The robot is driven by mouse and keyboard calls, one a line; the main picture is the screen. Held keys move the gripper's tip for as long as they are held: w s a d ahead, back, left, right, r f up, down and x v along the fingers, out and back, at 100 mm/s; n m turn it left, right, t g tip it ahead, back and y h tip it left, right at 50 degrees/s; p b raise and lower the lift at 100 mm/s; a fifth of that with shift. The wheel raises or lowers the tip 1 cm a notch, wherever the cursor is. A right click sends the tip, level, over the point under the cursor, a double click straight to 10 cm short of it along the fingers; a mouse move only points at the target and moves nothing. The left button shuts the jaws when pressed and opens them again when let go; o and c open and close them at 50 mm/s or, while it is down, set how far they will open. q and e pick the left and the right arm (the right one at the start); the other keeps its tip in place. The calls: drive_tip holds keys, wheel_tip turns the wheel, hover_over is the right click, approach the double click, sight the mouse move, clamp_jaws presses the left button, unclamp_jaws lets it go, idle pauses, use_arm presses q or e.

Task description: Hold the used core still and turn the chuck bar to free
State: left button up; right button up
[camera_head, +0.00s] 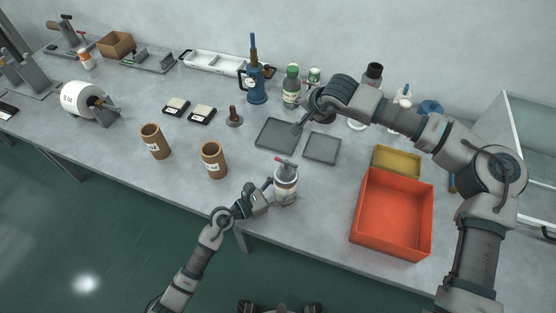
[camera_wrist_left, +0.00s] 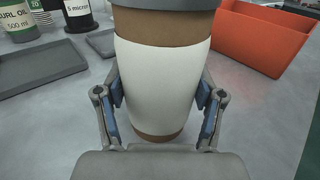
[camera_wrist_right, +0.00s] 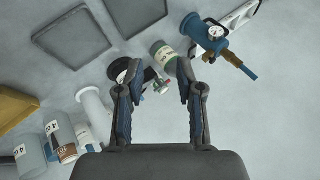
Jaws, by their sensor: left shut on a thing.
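The used core (camera_head: 286,193) stands near the table's front edge, with a white wrap around its brown body. In the left wrist view the core (camera_wrist_left: 160,75) fills the middle, with a grey chuck (camera_wrist_left: 160,3) on top. The chuck bar (camera_head: 284,161) shows small and reddish on top in the head view; it is out of frame in the left wrist view. My left gripper (camera_head: 268,190) is shut on the core, one finger on each side. My right gripper (camera_head: 298,129) is open and empty, over the trays behind the core. It also shows open in the right wrist view (camera_wrist_right: 157,80).
An orange bin (camera_head: 392,215) and a yellow tray (camera_head: 397,162) stand to the right. Two flat grey trays (camera_head: 276,135) lie behind the core. Two brown cores (camera_head: 214,160) stand to the left. Bottles (camera_head: 291,87) and a blue pump (camera_head: 254,85) line the back.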

drive_tip(key=w+d+f+n+t+y, duration=0.2)
drive_tip(key=d+n+t+y, duration=0.1)
drive_tip(key=n, duration=0.1)
drive_tip(key=n+g+y, duration=0.6)
drive_tip(key=n+y, duration=0.5)
drive_tip(key=n, duration=0.7)
approach(288, 162)
drive_tip(key=w+a, duration=0.1)
drive_tip(key=a, duration=0.3)
drive_tip(key=w+a, duration=0.1)
drive_tip(key=a, duration=0.3)
drive_tip(key=w+a+f, duration=0.1)
drive_tip(key=a, duration=0.3)
drive_tip(key=shift+w+a, duration=0.25)
